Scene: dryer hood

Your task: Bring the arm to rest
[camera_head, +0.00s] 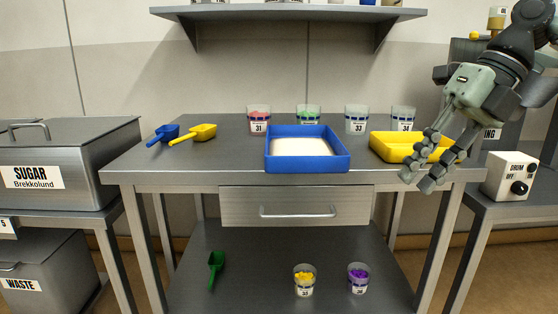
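My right gripper (428,165) hangs at the right of the head view, its arm coming in from the upper right. Its fingers point down and to the left, in front of the yellow tray (391,147) on the grey table (215,167). The two fingers are spread with a gap between them, and nothing shows in the gap. The gripper covers the right part of the yellow tray. My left gripper and arm are not in this view.
A blue tray (307,165) with pale contents stands mid-table. Blue (166,133) and yellow (202,132) scoops lie at the left. Several labelled cups stand along the back. A control box (509,177) is at the right. A shelf (290,13) hangs above.

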